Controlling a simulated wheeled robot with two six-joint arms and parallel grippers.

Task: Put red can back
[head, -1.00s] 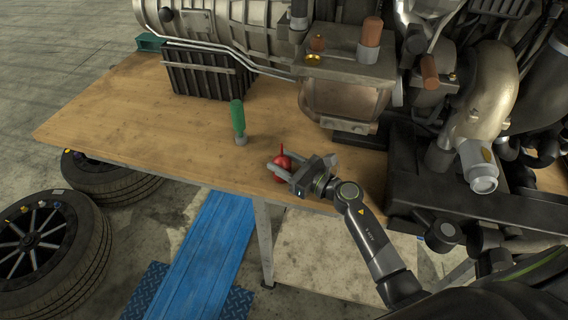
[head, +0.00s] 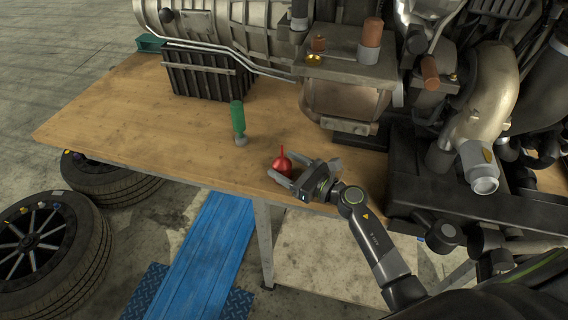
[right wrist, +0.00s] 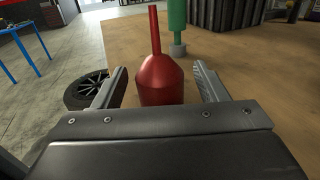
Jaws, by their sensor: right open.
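The red can (head: 282,164) has a round body and a thin upright spout. It stands upright on the wooden table near its front edge. In the right wrist view the red can (right wrist: 162,82) stands between the two fingers, with a gap on each side. My right gripper (head: 283,176) is open around the can's near side; it also shows in the right wrist view (right wrist: 160,92). The can's lower part is partly hidden by the gripper in the head view. My left gripper is not in view.
A green-handled tool (head: 238,122) stands on the table (head: 120,115) just behind and left of the can. A black crate (head: 208,75) stands further back. A large engine (head: 345,85) fills the right side. The table's left part is clear.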

